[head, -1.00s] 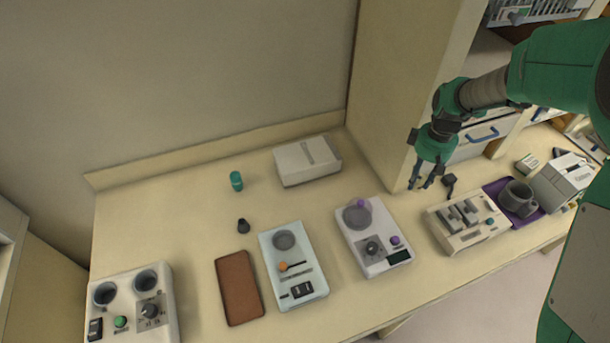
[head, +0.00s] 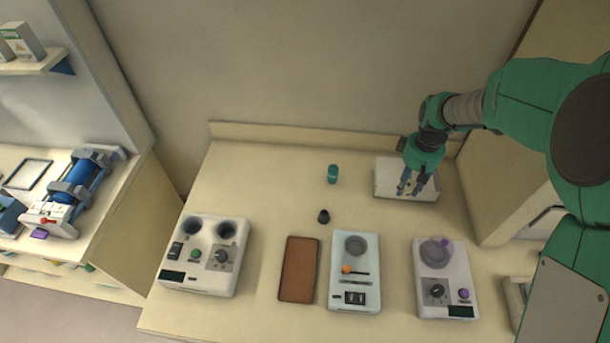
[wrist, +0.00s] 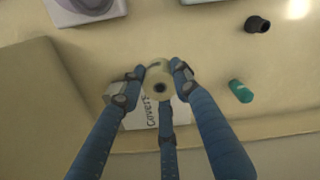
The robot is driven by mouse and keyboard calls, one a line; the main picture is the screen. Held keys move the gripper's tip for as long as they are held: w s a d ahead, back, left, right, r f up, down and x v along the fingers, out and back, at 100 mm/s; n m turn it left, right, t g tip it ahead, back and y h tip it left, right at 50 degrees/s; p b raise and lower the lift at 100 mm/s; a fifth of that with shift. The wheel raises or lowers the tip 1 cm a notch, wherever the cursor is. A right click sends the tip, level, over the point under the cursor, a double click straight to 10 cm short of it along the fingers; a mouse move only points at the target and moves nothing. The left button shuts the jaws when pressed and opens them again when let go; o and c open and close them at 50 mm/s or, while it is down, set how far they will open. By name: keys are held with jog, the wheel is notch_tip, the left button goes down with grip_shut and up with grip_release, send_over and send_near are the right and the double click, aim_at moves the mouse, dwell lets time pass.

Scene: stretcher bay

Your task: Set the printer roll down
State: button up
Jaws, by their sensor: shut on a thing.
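The printer roll (wrist: 158,83) is a small cream cylinder with a dark core, held between the fingers in the wrist view. My gripper (wrist: 160,80) is shut on it. In the head view my gripper (head: 412,187) hangs in front of and above the white box (head: 388,185) at the back right of the counter. The roll is mostly hidden by the fingers there. In the wrist view the white box (wrist: 140,117) lies beyond the fingers, with lettering on it partly covered.
A teal cylinder (head: 332,174) and a small black object (head: 323,216) stand left of the box. Several devices line the front, including a white one with a purple knob (head: 441,272) and a pale blue one (head: 355,290). A brown pad (head: 298,269) lies beside them. Bare counter (head: 262,185) is at left.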

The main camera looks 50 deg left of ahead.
jog(key=s+a+f+n+p, duration=0.1)
jog(key=s+a+n+p, duration=0.25)
jog(key=s+a, duration=2.15)
jog(key=shift+n, duration=0.35)
jog(key=f, duration=0.7)
jog(key=w+f, duration=0.1)
jog(key=f, duration=0.3)
jog(key=shift+a+f, duration=0.15)
jog(key=shift+a, duration=0.15)
jog(key=shift+a, duration=0.1)
jog(key=shift+w+a+f+p, duration=0.25)
jog(key=shift+w+a, duration=0.9)
jog(key=shift+a, duration=1.25)
jog(key=shift+w+a+f+p, duration=0.25)
jog(key=shift+w+a, duration=0.85)
jog(key=shift+a, duration=1.25)
jog(key=shift+w+a+f+p, duration=0.25)
jog(key=shift+w+a, duration=0.9)
jog(key=shift+a, duration=1.25)
jog(key=shift+f, duration=0.1)
jog(key=shift+f+p, duration=0.3)
jog(key=shift+f, duration=1.35)
